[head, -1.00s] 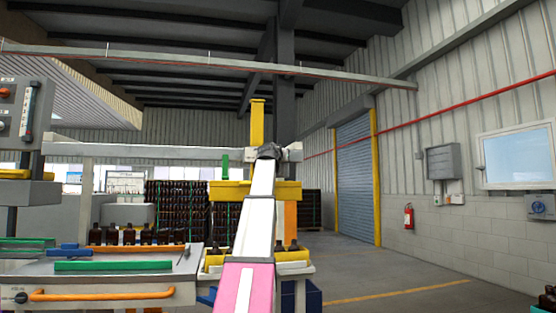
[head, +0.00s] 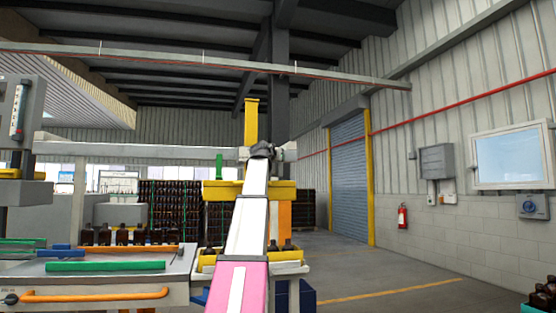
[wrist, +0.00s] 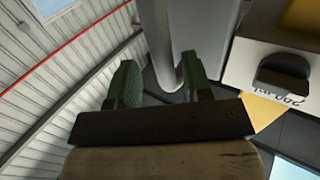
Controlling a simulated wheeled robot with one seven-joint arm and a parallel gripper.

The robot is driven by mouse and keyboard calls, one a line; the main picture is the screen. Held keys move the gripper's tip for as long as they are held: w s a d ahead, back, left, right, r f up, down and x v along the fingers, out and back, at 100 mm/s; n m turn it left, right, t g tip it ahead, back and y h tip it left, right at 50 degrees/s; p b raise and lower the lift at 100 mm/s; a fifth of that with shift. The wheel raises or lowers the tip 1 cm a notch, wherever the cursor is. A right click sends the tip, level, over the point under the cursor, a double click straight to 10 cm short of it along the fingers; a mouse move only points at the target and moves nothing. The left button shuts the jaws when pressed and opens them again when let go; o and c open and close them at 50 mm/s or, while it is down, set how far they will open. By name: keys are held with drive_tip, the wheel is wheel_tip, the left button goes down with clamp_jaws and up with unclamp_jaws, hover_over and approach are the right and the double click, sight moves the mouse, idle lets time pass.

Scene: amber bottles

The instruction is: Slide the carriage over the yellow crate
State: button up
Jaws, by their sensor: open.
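The carriage shows in the head view as a yellow upright post (head: 251,122) at the overhead grey rail (head: 140,152), with a wide yellow plate (head: 222,191) lower down. My arm partly hides it. The yellow crate (head: 290,256) stands low behind my arm, with dark bottles in it; its middle is hidden. My gripper (head: 263,150) is up at the rail's right end, beside the post. In the wrist view my gripper (wrist: 157,80) is open, its green-padded fingers apart. A grey rounded bar (wrist: 163,45) shows between or just beyond them; I cannot tell whether they touch it.
A bench (head: 100,272) with an orange handle, a green bar and several amber bottles stands at the left. Stacked bottle crates (head: 175,210) stand behind. Open floor (head: 375,270) lies to the right, before the shutter door (head: 347,180). A blue bin (head: 300,297) is below the crate.

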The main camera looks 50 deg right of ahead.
drive_tip(key=v, duration=0.8)
drive_tip(key=shift+s+a, duration=0.2)
drive_tip(key=shift+a, duration=0.05)
